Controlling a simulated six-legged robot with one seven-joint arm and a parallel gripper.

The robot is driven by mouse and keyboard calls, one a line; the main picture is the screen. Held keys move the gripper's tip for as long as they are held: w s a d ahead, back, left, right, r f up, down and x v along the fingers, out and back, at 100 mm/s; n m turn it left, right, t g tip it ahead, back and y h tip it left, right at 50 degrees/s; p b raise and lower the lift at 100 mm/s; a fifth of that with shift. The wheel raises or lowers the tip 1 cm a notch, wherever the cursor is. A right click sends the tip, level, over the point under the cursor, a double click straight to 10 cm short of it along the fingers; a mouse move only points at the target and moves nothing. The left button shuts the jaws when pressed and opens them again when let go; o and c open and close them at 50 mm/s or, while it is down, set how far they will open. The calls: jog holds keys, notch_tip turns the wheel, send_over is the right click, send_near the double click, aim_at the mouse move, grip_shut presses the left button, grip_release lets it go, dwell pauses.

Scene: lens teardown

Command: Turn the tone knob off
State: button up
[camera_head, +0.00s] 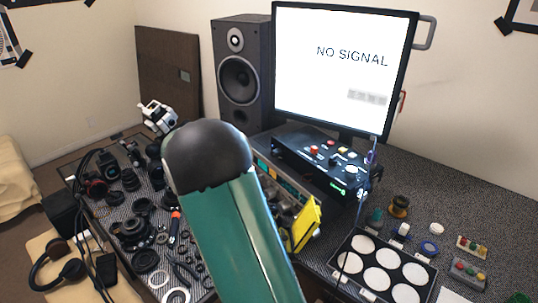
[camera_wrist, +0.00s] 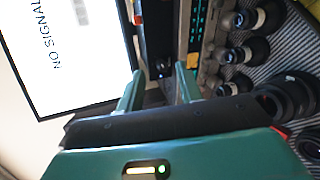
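My gripper (camera_wrist: 158,84) shows in the wrist view with its two green fingers apart and nothing seen held between them. Beyond the fingertips is a dark device face with a small round dark knob-like part (camera_wrist: 163,68); I cannot read a label, so I cannot tell if it is the tone knob. In the head view a black control box (camera_head: 318,160) with red, yellow and white controls on top and a lit green mark in front stands below the monitor. My green arm covers the middle of that view, and my gripper cannot be made out there.
The monitor (camera_head: 343,65) reads "NO SIGNAL" behind the box. A speaker (camera_head: 240,75) stands left of it. Many lens parts (camera_head: 135,225) crowd the left table. A yellow part (camera_head: 306,224) and a black tray of white discs (camera_head: 352,266) lie right of my arm.

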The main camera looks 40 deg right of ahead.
aim_at(272, 154)
jog(key=w+d+f+n+t+h, duration=0.1)
jog(key=w+d+f+n+h, duration=0.1)
jog(key=w+d+f+h, duration=0.35)
jog(key=shift+t+y, duration=0.3)
jog(key=shift+y, duration=0.65)
jog(key=d, duration=0.4)
jog(key=d+f, duration=0.1)
jog(key=d, duration=0.8)
jog(key=shift+w+d+f, duration=0.1)
jog(key=shift+d+f, duration=0.1)
jog(key=shift+f, duration=0.05)
jog(key=c, duration=0.7)
jog(key=shift+n, duration=0.4)
jog(key=n, duration=0.4)
jog(key=shift+a+n, duration=0.1)
jog(key=shift+n, duration=0.3)
jog(key=n+g, duration=0.1)
jog(key=n, duration=0.4)
jog(key=shift+w+n+y, duration=0.1)
jog(key=shift+n+y, duration=0.2)
jog(key=shift+y, duration=0.1)
